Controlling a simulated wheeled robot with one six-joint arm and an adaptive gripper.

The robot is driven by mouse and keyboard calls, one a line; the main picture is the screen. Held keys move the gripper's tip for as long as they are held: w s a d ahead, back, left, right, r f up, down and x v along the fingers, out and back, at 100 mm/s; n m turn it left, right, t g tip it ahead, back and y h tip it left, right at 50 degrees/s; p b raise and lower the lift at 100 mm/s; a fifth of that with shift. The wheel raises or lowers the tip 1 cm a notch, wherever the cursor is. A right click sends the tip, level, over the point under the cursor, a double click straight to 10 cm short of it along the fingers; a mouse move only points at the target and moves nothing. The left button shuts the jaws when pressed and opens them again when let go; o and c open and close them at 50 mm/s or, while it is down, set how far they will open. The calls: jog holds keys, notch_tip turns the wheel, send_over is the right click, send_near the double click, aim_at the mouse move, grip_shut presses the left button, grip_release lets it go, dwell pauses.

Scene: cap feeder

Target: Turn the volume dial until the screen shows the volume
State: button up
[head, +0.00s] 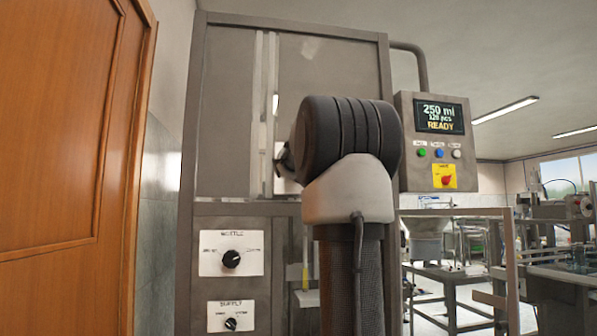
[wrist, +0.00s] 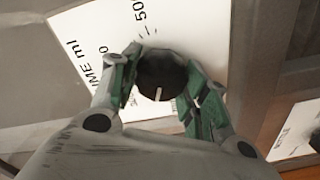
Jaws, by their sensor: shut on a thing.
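The black volume dial (wrist: 160,72) shows in the wrist view on a white plate (wrist: 98,32) lettered with "ml" and "50"; the rest of the lettering is partly covered. A white line on the dial points down in that picture. My gripper (wrist: 163,62) has its green-padded fingers on both sides of the dial, shut on it. In the head view, my arm hides the dial and most of the gripper. The screen (head: 439,115) reads "250 ml", a smaller line that looks like "120 pcs", and "READY".
Below on the cabinet are a bottle selector (head: 231,258) and a supply selector (head: 231,324). Under the screen are several buttons and a red emergency knob (head: 446,180) on yellow. A wooden door (head: 60,160) stands at left. Benches and machines fill the right.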

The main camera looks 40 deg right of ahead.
jog(key=o, duration=1)
jog(key=shift+a, duration=0.1)
jog(key=v, duration=1.2)
jog(key=shift+f, duration=0.1)
jog(key=shift+w, duration=0.1)
